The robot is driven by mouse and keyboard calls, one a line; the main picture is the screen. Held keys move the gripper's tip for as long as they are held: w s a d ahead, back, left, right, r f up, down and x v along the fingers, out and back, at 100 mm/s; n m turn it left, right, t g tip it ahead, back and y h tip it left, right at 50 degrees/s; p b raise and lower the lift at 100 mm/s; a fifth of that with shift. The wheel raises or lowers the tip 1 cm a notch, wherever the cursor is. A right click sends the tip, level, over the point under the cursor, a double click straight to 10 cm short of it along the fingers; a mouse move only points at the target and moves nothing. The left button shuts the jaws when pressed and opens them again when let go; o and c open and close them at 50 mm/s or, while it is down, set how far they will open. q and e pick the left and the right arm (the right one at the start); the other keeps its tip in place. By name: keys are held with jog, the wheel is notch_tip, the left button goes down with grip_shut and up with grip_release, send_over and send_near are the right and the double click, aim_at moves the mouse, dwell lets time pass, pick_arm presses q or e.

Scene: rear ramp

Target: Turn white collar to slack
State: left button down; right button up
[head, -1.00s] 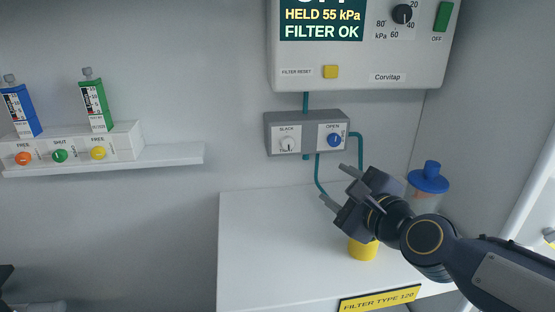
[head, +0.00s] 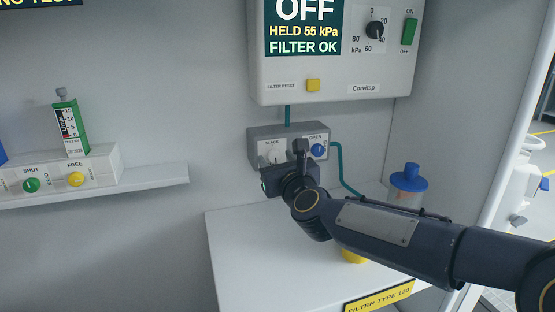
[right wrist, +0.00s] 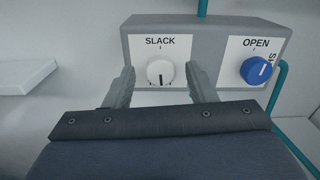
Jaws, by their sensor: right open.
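The white collar (right wrist: 160,72) is a small round knob under the word SLACK on the left of a grey valve box (right wrist: 120,45). A dark line shows on the collar's lower half, and a tick stands above it. My right gripper (right wrist: 161,88) is open, with one finger on each side of the collar and gaps visible on both sides. In the head view the white collar (head: 272,154) shows only partly, behind my right gripper (head: 296,160). My left gripper is not in view.
A blue knob (right wrist: 255,70) marked OPEN sits right of the collar, with teal tubing (right wrist: 279,88) beyond it. The pump panel (head: 335,90) hangs above and reads OFF, HELD 55 kPa. A blue-capped jar (head: 408,180) stands at right. The white counter (head: 250,255) is mostly clear.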

jog(key=c, duration=1)
